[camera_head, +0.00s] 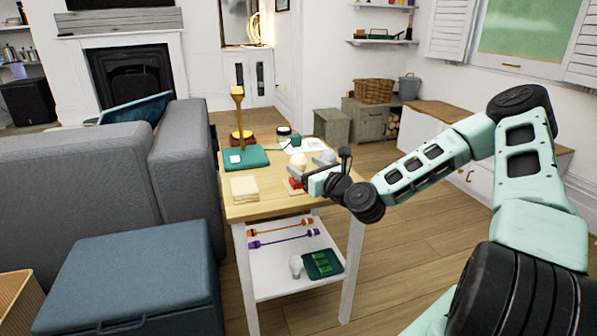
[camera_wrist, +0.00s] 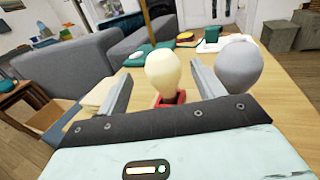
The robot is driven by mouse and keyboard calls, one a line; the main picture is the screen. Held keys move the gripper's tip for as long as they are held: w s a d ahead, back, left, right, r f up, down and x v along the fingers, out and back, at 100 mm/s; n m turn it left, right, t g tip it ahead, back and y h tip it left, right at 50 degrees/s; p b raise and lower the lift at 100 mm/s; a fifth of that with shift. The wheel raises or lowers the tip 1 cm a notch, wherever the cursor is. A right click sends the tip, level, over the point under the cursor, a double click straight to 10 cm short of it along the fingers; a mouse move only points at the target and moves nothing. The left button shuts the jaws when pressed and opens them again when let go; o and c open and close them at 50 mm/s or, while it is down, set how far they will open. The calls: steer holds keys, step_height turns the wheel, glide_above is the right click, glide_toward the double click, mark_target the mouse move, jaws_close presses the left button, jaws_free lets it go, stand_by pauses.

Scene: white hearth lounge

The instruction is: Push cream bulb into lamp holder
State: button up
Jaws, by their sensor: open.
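The cream bulb (camera_head: 298,160) stands upright near the right side of the small wooden table (camera_head: 265,205). The red lamp holder (camera_head: 293,185) is below it. In the wrist view the cream bulb (camera_wrist: 163,72) is between the two fingers of my gripper (camera_wrist: 161,70), round end up, with the red holder (camera_wrist: 174,98) at its base. The fingers are open, with gaps visible on both sides of the bulb. I cannot tell how deep its base sits in the holder. My gripper's body hides part of the holder.
A grey bulb (camera_wrist: 239,65) stands close outside the right finger. A cream cloth stack (camera_head: 244,187), a green mat (camera_head: 245,158) and a yellow post (camera_head: 238,115) are on the table. The lower shelf holds a white bulb (camera_head: 296,266) and green tray (camera_head: 323,263). A grey sofa (camera_head: 75,190) stands left.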

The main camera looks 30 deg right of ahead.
mark_target(295, 160)
steer(key=shift+w+f+b, duration=0.15)
steer(key=shift+w+b, duration=0.5)
steer(key=shift+w, duration=2.35)
steer(key=c, duration=1.1)
